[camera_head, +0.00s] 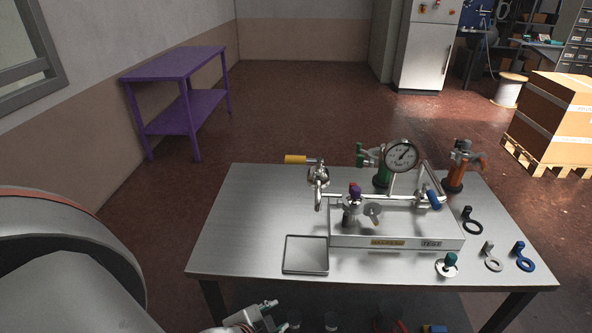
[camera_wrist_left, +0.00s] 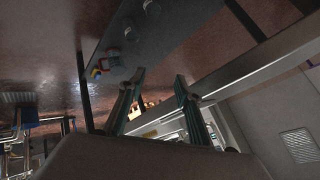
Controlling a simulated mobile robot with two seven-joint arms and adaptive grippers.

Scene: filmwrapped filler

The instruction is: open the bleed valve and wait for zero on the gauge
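I cannot tell which is the bleed valve. My left gripper (camera_head: 262,316) is low at the table's front edge, away from the rig. The left wrist view shows its two fingers (camera_wrist_left: 157,92) apart and empty. My right gripper is out of view.
The table (camera_head: 235,215) holds a flat grey tray (camera_head: 306,255), a teal-topped part (camera_head: 448,264), ring tags (camera_head: 492,257) at right, and green (camera_head: 370,156) and orange (camera_head: 456,165) valve bodies behind. A purple shelf (camera_head: 175,65) stands back left. Table left of the rig is clear.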

